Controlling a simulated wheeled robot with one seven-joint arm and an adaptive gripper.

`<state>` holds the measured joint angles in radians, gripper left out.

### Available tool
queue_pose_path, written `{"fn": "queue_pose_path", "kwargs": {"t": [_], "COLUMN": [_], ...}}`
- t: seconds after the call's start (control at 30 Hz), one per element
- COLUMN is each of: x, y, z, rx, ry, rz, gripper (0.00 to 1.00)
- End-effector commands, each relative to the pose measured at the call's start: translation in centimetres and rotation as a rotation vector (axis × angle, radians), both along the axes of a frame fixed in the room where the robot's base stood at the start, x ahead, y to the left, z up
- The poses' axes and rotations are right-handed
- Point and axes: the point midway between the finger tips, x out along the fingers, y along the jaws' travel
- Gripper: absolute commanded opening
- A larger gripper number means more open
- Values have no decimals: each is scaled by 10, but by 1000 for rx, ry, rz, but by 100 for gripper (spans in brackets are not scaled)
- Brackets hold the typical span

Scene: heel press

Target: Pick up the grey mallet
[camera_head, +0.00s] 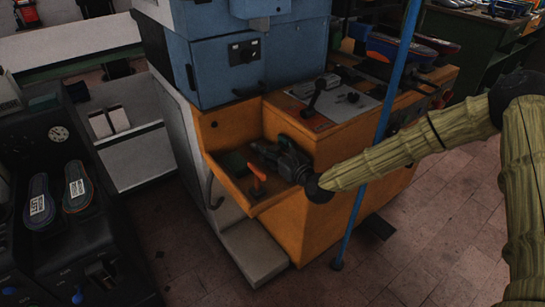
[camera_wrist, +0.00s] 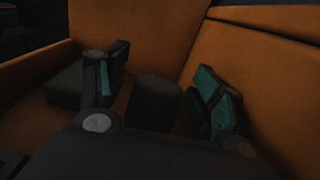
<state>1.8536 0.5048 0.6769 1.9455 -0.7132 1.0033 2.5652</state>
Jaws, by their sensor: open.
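My gripper (camera_head: 270,156) reaches into the open orange bin on the front of the machine. In the wrist view its two teal-padded fingers (camera_wrist: 164,82) are apart. A dark grey, rounded block (camera_wrist: 155,102) shows between them; it looks like the mallet, with its lower part hidden behind my gripper's body. I cannot tell whether either finger touches it. In the head view my gripper covers that spot, so the mallet is not clearly seen there.
A dark green block (camera_head: 233,163) lies in the bin left of my gripper, also in the wrist view (camera_wrist: 64,88). An orange-red handle (camera_head: 257,181) stands near the bin's front. Orange bin walls (camera_wrist: 270,75) are close around. A blue pole (camera_head: 372,160) rises beside my arm.

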Motion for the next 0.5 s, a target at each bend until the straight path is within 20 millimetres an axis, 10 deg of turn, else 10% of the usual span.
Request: {"fn": "queue_pose_path", "kwargs": {"t": [0.13,0.5], "x": [0,0], "y": [0,0], "z": [0,0], "rx": [0,0], "ry": [0,0], "rz": [0,0], "gripper": [66,0]}}
